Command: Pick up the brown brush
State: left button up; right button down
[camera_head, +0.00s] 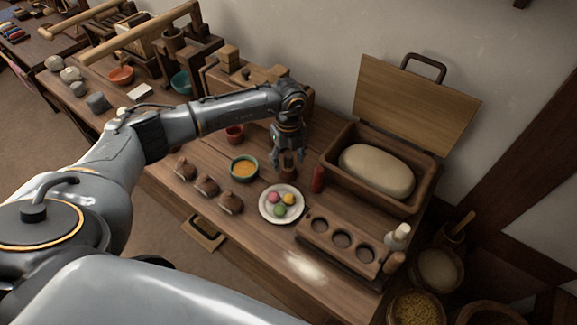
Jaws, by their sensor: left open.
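My left gripper (288,158) points down over the wooden table (255,215), with its fingers apart. A small dark brown object (288,173) stands upright on the table just under and between the fingertips. It looks like the brown brush, but the fingers partly cover it and its bristles cannot be made out. I cannot tell whether the fingers touch it. My right gripper is not in view.
Close by are a plate (269,208) of coloured balls, a green bowl (233,169) with orange contents, a red cylinder (318,179) and a red cup (235,133). An open box with dough (377,171) stands right, behind a board with round hollows (316,226).

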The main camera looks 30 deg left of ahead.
pick_arm(q)
jog(key=shift+f, duration=0.2)
jog(key=c, duration=1.2)
jog(key=shift+r, duration=0.2)
jog(key=shift+r, duration=0.3)
notch_tip(320, 180, up, 2)
jog(key=shift+r, duration=0.1)
jog(key=s+d+r+b, duration=0.2)
jog(key=s+d+r, duration=0.3)
jog(key=s+r, duration=0.5)
jog(key=s, duration=0.3)
jog(key=shift+s+f, duration=0.1)
